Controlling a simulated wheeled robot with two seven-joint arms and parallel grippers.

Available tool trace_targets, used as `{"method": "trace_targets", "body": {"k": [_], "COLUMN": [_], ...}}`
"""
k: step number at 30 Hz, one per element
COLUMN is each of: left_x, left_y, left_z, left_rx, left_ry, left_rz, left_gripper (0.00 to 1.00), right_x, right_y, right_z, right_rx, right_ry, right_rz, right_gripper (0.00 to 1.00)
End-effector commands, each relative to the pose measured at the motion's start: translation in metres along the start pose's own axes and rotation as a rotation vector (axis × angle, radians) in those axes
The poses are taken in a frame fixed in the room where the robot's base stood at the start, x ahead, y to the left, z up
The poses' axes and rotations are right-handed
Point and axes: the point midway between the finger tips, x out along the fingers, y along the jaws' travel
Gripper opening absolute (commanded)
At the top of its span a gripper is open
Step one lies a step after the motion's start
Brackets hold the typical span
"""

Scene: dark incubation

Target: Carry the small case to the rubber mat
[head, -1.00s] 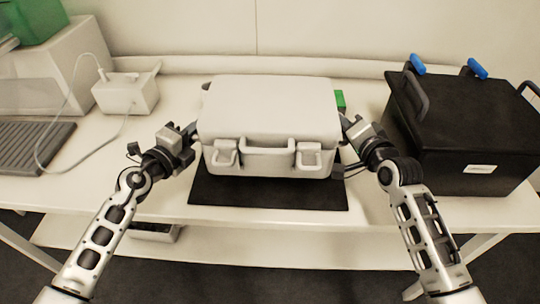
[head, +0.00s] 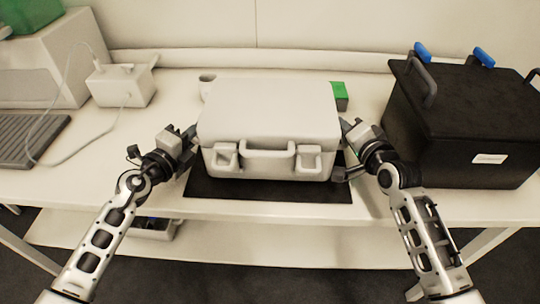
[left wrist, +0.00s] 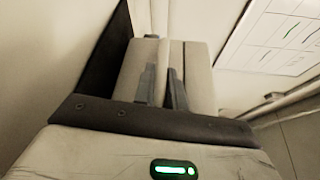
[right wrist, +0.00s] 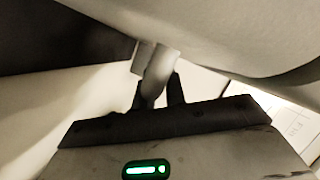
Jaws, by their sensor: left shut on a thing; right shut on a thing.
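The small case (head: 268,108) is pale grey, closed and level, with a front handle and two latches. It is over the black rubber mat (head: 268,191), whose front strip shows; I cannot tell whether it touches the mat. My left gripper (head: 191,140) is shut on the case's left side. In the left wrist view its fingers (left wrist: 165,88) are close together against a pale part. My right gripper (head: 348,137) is shut on the case's right side. In the right wrist view its fingers (right wrist: 160,95) close on a pale side handle (right wrist: 156,72) below the case (right wrist: 215,30).
A large black box (head: 465,125) with blue-tipped clasps stands on the right. A green-topped box (head: 339,96) and a pale cup (head: 207,88) stand behind the case. A white device (head: 122,85) with a cable and a grey keyboard-like pad (head: 30,140) are on the left.

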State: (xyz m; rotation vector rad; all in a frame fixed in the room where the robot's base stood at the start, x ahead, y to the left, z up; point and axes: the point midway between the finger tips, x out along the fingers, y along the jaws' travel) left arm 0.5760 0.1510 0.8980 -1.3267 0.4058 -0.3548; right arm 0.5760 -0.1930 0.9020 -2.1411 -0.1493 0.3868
Motion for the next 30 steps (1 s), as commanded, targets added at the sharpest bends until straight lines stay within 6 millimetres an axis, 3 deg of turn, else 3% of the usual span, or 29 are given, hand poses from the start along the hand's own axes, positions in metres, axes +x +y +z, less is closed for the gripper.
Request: {"method": "trace_targets", "body": {"k": [3, 4, 6, 17, 20, 30], "left_x": [0.001, 0.000, 0.000, -0.005, -0.018, -0.089], "left_y": [0.010, 0.009, 0.008, 0.008, 0.009, 0.009], "left_z": [0.001, 0.001, 0.001, -0.001, -0.001, -0.001], "left_rx": [0.005, 0.004, 0.004, 0.001, 0.001, 0.002], "left_ry": [-0.008, -0.006, -0.005, -0.002, -0.001, -0.001], "left_rz": [-0.004, 0.000, 0.001, 0.001, 0.002, 0.004], "left_gripper": [0.00, 0.18, 0.35, 0.35, 0.35, 0.35], "right_x": [0.002, 0.002, 0.001, 0.002, 0.002, 0.002], "right_y": [0.009, 0.009, 0.008, 0.006, 0.006, 0.006], "right_z": [0.002, 0.002, 0.002, 0.003, 0.004, 0.004], "right_rx": [-0.001, -0.001, -0.001, 0.000, 0.000, 0.000], "right_ry": [0.008, 0.005, 0.004, 0.001, 0.001, 0.000], "right_rz": [-0.002, 0.003, 0.003, 0.001, 0.000, 0.000], "right_gripper": [0.00, 0.18, 0.34, 0.34, 0.34, 0.34]}}
